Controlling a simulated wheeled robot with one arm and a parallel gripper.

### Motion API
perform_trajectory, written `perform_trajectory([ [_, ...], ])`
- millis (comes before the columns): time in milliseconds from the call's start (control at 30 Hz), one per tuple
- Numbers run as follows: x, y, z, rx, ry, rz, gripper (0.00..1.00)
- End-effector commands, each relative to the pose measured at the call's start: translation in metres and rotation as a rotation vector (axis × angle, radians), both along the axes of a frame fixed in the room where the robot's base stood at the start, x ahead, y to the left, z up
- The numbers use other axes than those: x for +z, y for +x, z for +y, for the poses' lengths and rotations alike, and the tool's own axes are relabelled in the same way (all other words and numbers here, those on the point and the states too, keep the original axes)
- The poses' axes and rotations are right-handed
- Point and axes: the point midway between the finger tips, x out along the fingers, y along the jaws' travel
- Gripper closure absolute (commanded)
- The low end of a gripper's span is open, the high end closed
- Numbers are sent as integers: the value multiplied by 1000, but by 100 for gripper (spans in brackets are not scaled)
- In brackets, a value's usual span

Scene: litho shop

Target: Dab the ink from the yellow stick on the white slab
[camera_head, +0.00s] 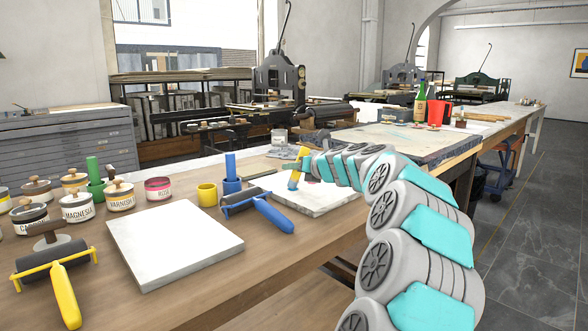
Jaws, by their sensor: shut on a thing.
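My gripper (304,165) is small in the picture, at the end of my arm, and is shut on the yellow stick (299,170). The stick is tilted, with its lower end over or on the farther white slab (323,205); I cannot tell whether it touches. A small blue patch shows at its lower end. My arm hides part of this slab. A nearer, larger white slab (175,242) lies bare on the wooden table. A yellow cup (207,195) stands empty of any stick between the slabs and the cans.
A blue-handled roller (258,207) lies between the slabs. A blue cup (231,186) and a green cup (96,187) hold sticks. Several labelled cans (77,207) and a yellow-handled roller (62,285) are at left. Presses stand behind.

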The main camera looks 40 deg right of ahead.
Motion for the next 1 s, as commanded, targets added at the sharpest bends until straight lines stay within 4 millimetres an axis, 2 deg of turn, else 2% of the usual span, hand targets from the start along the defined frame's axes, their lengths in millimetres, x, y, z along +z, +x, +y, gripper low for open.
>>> perform_trajectory([
  [1000,50,0,1,1,0,2,100],
])
